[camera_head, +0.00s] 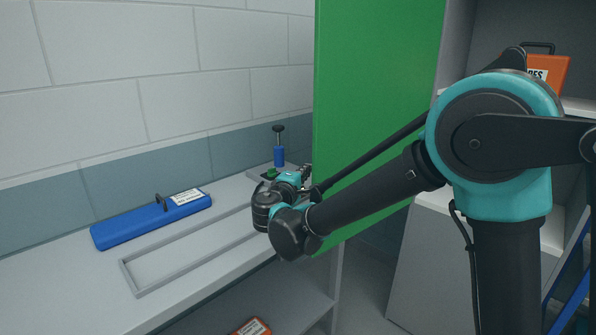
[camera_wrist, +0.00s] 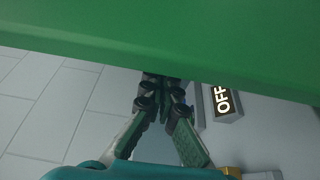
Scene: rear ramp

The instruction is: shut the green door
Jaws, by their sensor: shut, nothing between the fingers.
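The green door (camera_head: 372,85) stands open as a tall flat panel, its right side by the grey cabinet (camera_head: 440,215). My arm crosses in front of its lower part. My gripper (camera_head: 306,174) is at the door's left edge, low down, over the bench. In the wrist view the green door (camera_wrist: 170,35) fills the top as a broad band. My gripper (camera_wrist: 161,80) shows there with its fingers together and empty, the tips close to the band's lower edge. I cannot tell whether they touch the door. No handle is visible.
A bench (camera_head: 70,290) runs along the block wall at left, with a blue case (camera_head: 150,220), a raised grey frame (camera_head: 135,275) and a blue plunger-topped item (camera_head: 279,155). An orange box (camera_head: 548,75) sits on the cabinet shelf. An OFF sign (camera_wrist: 222,101) shows in the wrist view.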

